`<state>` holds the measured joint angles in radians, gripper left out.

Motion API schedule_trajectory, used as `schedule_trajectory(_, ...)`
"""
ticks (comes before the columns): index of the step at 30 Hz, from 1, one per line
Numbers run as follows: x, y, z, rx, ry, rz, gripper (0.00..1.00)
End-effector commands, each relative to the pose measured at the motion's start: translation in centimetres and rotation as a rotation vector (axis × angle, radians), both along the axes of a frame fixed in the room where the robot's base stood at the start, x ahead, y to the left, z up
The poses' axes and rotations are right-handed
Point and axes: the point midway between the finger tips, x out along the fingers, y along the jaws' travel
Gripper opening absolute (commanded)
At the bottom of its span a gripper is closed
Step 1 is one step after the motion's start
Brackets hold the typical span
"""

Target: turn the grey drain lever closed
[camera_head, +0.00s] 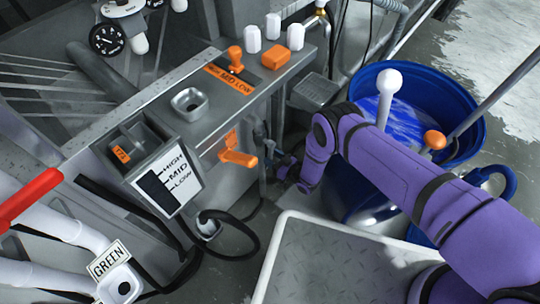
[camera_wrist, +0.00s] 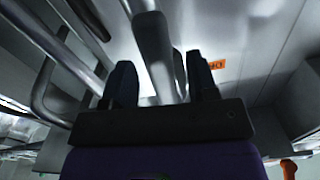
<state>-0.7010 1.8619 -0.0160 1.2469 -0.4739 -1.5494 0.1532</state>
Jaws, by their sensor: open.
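My gripper (camera_head: 284,164) is under the front of the grey machine, left of the blue drum, and small in the head view. In the wrist view my gripper (camera_wrist: 160,72) shows two dark fingers standing apart. A grey bar, which looks like the drain lever (camera_wrist: 153,48), runs lengthwise between the fingertips. I cannot tell whether either finger touches it. In the head view I cannot make out the lever clearly.
Grey pipes (camera_wrist: 50,85) run close on the left in the wrist view. In the head view an orange handle (camera_head: 238,158) sits left of my gripper, the blue drum (camera_head: 470,105) right. A grey tray (camera_head: 335,265) lies in front; a black hose (camera_head: 235,222) loops nearby.

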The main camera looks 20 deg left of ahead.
Motion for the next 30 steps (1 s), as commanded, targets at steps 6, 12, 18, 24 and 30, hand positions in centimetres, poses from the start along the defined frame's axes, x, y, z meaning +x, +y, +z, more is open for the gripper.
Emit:
schedule_trajectory(6,0.6,1.4,0.0,0.000,0.001,-0.001,0.53)
schedule_trajectory(12,0.7,1.6,0.0,0.000,0.001,-0.001,0.53)
schedule_trajectory(18,0.7,1.6,0.0,0.000,0.001,-0.001,0.30)
schedule_trajectory(24,0.7,1.6,0.0,0.000,0.001,-0.001,0.00)
schedule_trajectory(30,0.6,1.3,0.0,0.004,0.013,-0.001,0.00)
